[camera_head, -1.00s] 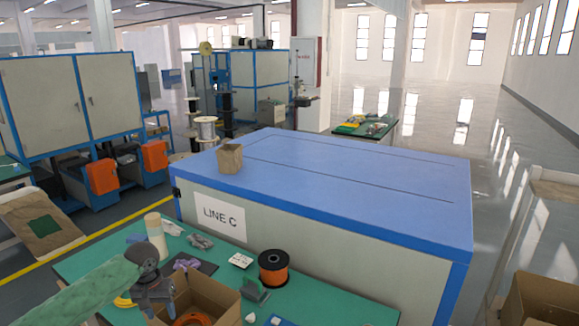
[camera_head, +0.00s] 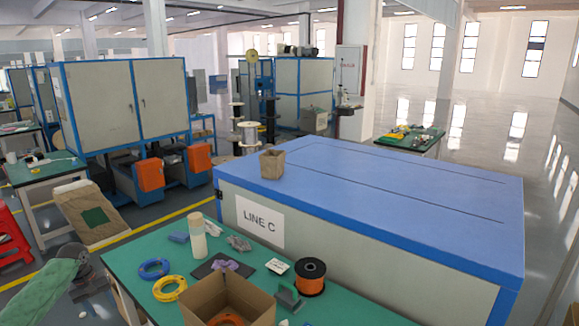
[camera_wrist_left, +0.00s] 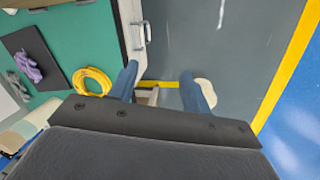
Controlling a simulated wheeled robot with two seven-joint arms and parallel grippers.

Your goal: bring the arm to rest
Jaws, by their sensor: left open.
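My left arm, in a green sleeve, comes in at the lower left of the head view. Its gripper (camera_head: 88,281) is beside the left end of the green work table (camera_head: 145,258), over the floor. In the left wrist view the two blue-grey fingers (camera_wrist_left: 160,88) stand apart with nothing between them. The floor and part of the table's frame show beyond them. My right gripper is in neither view.
On the table are a blue cable coil (camera_head: 153,269), a yellow coil (camera_head: 169,289), an open cardboard box (camera_head: 228,297), an orange spool (camera_head: 311,277) and a pale bottle (camera_head: 197,240). The blue-topped LINE C cabinet (camera_head: 400,190) stands behind. Grey floor lies left of the table.

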